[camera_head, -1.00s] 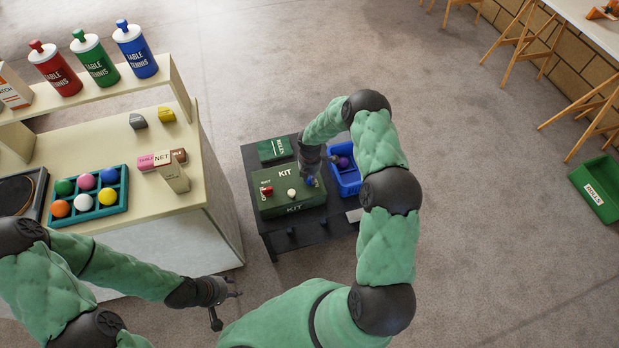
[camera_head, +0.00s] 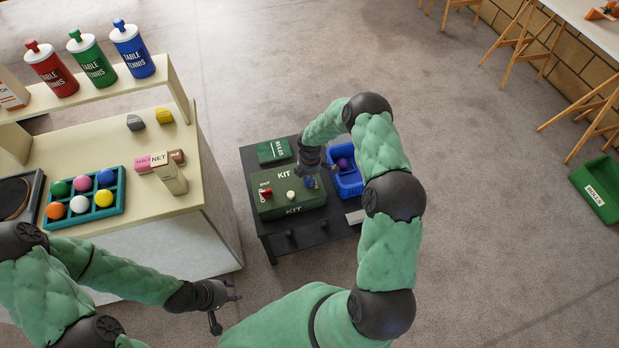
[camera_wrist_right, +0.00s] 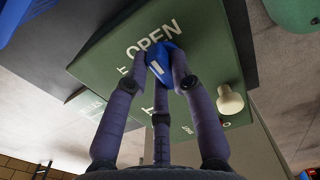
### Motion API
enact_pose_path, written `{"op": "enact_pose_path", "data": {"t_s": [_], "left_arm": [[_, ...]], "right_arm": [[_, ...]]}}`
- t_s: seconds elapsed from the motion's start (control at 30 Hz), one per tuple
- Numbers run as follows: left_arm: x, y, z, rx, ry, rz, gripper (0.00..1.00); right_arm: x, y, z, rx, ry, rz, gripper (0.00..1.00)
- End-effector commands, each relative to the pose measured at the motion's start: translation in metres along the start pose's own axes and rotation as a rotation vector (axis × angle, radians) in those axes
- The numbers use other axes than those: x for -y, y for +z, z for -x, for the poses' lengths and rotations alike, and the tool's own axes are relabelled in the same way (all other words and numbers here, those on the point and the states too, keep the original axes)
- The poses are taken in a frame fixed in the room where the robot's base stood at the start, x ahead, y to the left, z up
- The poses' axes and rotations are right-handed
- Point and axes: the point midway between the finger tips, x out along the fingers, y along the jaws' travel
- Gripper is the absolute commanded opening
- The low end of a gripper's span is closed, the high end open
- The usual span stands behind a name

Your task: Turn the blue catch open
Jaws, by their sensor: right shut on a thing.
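The green kit box (camera_head: 288,208) sits on a small black table. The blue catch (camera_head: 310,183) is at the right of its lid. In the right wrist view the blue catch (camera_wrist_right: 163,64) is a rounded knob with a white line, close to the word OPEN. My right gripper (camera_head: 309,176) reaches down from above and is shut on the blue catch, with its fingers around it in the right wrist view (camera_wrist_right: 160,68). A red catch (camera_head: 266,193) and a cream knob (camera_head: 290,195) are also on the lid. My left gripper (camera_head: 228,298) is open and empty, left of the table.
A blue crate (camera_head: 348,184) with a purple ball stands right of the kit box. A dark green box (camera_head: 274,151) lies behind it. A cream counter (camera_head: 110,142) at the left bears a teal tray (camera_head: 84,212) of balls.

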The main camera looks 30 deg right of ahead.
Motion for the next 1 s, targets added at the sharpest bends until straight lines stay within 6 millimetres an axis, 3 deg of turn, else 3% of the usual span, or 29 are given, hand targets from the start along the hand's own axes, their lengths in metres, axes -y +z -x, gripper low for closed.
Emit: {"op": "enact_pose_path", "data": {"t_s": [0.2, 0.23, 0.3, 0.33, 0.73, 1.0], "left_arm": [[0.000, 0.000, 0.000, 0.000, 0.000, 0.000, 0.40], [0.000, 0.000, 0.000, 0.000, 0.000, 0.000, 0.40], [0.000, 0.000, 0.000, 0.000, 0.000, 0.000, 0.40], [0.000, 0.000, 0.000, 0.000, 0.000, 0.000, 0.40], [0.000, 0.000, 0.000, 0.000, 0.000, 0.000, 0.40], [0.000, 0.000, 0.000, 0.000, 0.000, 0.000, 0.40]], "right_arm": [[-0.001, 0.000, 0.000, -0.001, 0.002, -0.002, 0.00], [-0.001, 0.000, 0.000, -0.001, 0.002, -0.002, 0.27], [-0.001, 0.000, 0.000, -0.001, 0.002, -0.002, 0.47], [-0.001, 0.000, 0.000, -0.001, 0.002, -0.001, 0.49], [-0.001, 0.000, 0.005, 0.000, 0.002, 0.000, 0.49], [-0.002, 0.000, 0.049, 0.000, 0.005, 0.000, 0.49]]}}
